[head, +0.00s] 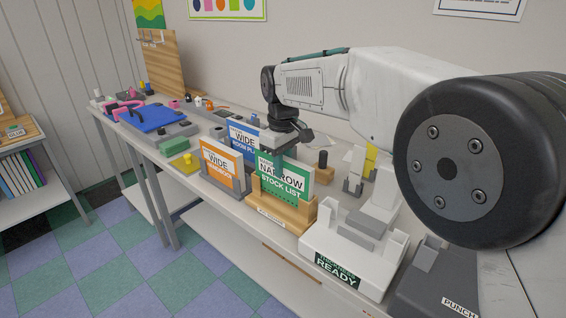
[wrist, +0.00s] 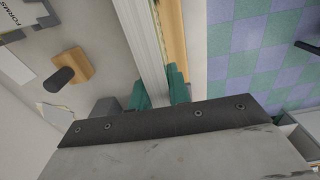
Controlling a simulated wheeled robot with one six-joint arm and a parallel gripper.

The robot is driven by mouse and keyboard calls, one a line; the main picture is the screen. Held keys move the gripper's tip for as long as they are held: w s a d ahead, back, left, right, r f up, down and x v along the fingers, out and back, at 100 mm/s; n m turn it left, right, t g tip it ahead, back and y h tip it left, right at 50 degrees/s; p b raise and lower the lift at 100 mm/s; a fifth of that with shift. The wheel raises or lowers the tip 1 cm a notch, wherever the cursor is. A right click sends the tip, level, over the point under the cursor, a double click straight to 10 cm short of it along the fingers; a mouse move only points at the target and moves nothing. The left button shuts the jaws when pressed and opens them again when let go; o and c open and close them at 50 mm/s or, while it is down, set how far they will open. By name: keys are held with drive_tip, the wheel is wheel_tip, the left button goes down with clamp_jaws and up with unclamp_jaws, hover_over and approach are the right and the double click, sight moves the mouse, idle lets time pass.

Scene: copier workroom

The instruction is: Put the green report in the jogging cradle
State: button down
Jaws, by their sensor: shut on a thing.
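The green report (head: 282,184), marked NARROW STOCK LIST, stands upright at the wooden cradle (head: 284,214) on the bench. The wood shows below it and at both sides. I cannot tell whether its bottom edge rests on the cradle floor. My gripper (head: 284,155) points down at the report's top edge and is shut on it. In the wrist view, the teal fingers of my gripper (wrist: 158,88) sit on either side of the report's white pages (wrist: 143,35), with a strip of wood (wrist: 172,35) alongside. The cradle's small label is too small to read.
An orange report (head: 220,168) and a blue report (head: 243,139) stand in holders to the left. A white thermal machine (head: 325,248) marked READY and a dark punch (head: 420,290) stand close on the right. A yellow item (head: 187,164) and green block (head: 174,146) lie further left.

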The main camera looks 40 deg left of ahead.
drive_tip(key=shift+f, duration=1.1)
drive_tip(key=c, duration=1.3)
unclamp_jaws()
drive_tip(key=shift+o, duration=0.2)
wheel_tip(320, 180, up, 8)
drive_tip(key=shift+f, duration=0.1)
